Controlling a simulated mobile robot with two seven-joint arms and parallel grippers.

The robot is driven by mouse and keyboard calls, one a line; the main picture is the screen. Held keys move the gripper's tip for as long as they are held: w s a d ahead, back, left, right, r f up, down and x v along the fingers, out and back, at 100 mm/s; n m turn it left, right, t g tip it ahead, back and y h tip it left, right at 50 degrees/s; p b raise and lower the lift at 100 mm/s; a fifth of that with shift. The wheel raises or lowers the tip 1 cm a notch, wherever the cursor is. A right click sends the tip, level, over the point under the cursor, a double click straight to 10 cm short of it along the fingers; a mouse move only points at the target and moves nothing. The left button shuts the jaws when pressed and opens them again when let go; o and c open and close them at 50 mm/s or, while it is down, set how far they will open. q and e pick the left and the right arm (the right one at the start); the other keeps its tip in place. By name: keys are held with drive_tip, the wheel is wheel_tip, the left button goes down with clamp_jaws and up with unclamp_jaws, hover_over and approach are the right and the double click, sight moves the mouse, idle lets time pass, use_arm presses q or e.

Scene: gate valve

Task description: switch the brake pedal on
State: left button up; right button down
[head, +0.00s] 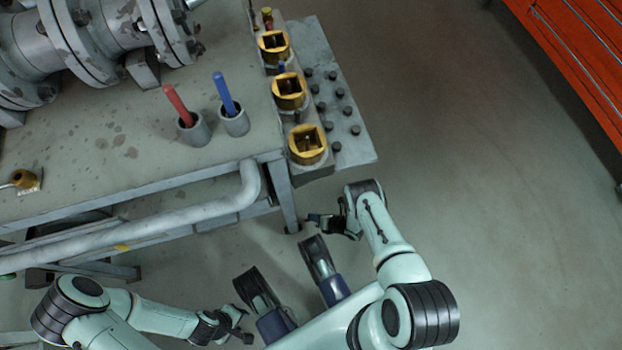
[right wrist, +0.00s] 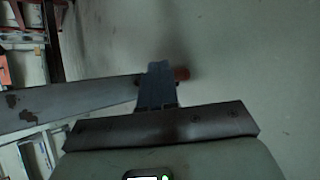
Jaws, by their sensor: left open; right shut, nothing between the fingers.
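I cannot make out a thing that is clearly the brake pedal in either view. My right gripper (head: 314,219) is low beside the front right leg of the workbench (head: 215,175) in the head view. In the right wrist view its fingers (right wrist: 160,72) are shut with nothing between them. A small reddish-brown part (right wrist: 182,73) shows just right of the fingertips; I cannot tell what it is or whether they touch. My left gripper (head: 243,327) is open and empty, in front of the bench at the bottom of the head view.
A grey pipe (head: 190,214) runs along the bench front. Red (head: 178,104) and blue (head: 226,92) rods stand in cups. Yellow square sockets (head: 307,144) line the right end. A grey beam (right wrist: 70,98) crosses the right wrist view. Floor (head: 480,190) is clear before an orange cabinet (head: 575,55).

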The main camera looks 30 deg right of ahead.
drive_tip(key=shift+d+r+p, duration=0.1)
drive_tip(key=shift+r+p, duration=0.7)
drive_tip(key=shift+p, duration=0.15)
drive_tip(key=r+p, duration=0.2)
drive_tip(key=d+r+p, duration=0.1)
drive_tip(key=r+p, duration=0.1)
drive_tip(key=r, duration=0.1)
drive_tip(key=shift+s, duration=0.1)
drive_tip(key=shift+f, duration=0.1)
idle(0.4)
